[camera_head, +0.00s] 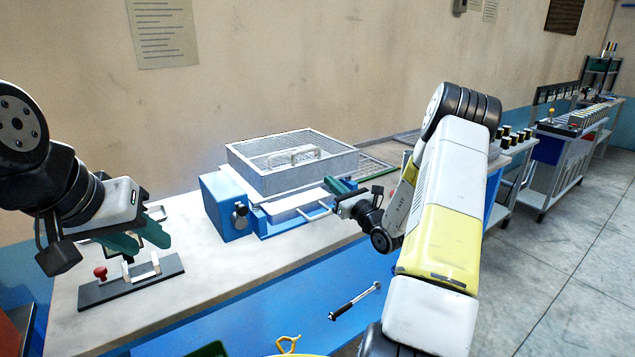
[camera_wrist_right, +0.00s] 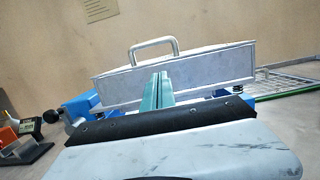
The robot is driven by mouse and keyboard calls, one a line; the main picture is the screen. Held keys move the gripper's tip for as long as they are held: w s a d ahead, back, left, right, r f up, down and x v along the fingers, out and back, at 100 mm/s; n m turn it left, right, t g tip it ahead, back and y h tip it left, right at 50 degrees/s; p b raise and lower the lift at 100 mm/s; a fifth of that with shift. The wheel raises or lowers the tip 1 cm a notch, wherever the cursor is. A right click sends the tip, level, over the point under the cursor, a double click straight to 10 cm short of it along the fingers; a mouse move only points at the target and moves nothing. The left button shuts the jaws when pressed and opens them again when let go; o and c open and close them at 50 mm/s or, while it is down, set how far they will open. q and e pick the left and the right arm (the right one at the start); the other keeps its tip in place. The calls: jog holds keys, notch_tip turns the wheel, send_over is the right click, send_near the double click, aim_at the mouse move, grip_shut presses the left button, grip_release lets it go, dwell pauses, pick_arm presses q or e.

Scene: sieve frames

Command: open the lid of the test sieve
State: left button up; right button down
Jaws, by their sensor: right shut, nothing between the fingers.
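The test sieve (camera_head: 258,182) is a grey rectangular frame on a blue base (camera_head: 227,207), in the middle of the bench. Its mesh lid (camera_head: 325,147) lies level on top, with a bar handle (camera_head: 292,157) in its middle. In the right wrist view the handle (camera_wrist_right: 153,46) stands above the grey side wall (camera_wrist_right: 215,72). My right gripper (camera_head: 332,186) is at the sieve's right front side, below the lid. Its green fingers (camera_wrist_right: 157,90) are together and empty; contact with the wall cannot be told. My left gripper (camera_head: 150,238) is open and empty, left of the sieve.
A dark stand with a red knob (camera_head: 100,272) sits on the bench under my left gripper. A wire rack (camera_head: 372,168) lies behind the sieve at right. A black-handled tool (camera_head: 354,301) shows below the bench's front edge. Bench front between stand and sieve is clear.

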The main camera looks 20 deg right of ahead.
aim_at(316, 161)
jog(key=x, duration=0.6)
jog(key=shift+a, duration=0.1)
jog(key=w+r, duration=0.1)
jog(key=w+a+r, duration=0.1)
jog(key=r, duration=0.1)
jog(key=shift+w, duration=0.25)
jog(key=shift+w+r, duration=0.15)
jog(key=shift+r, duration=0.1)
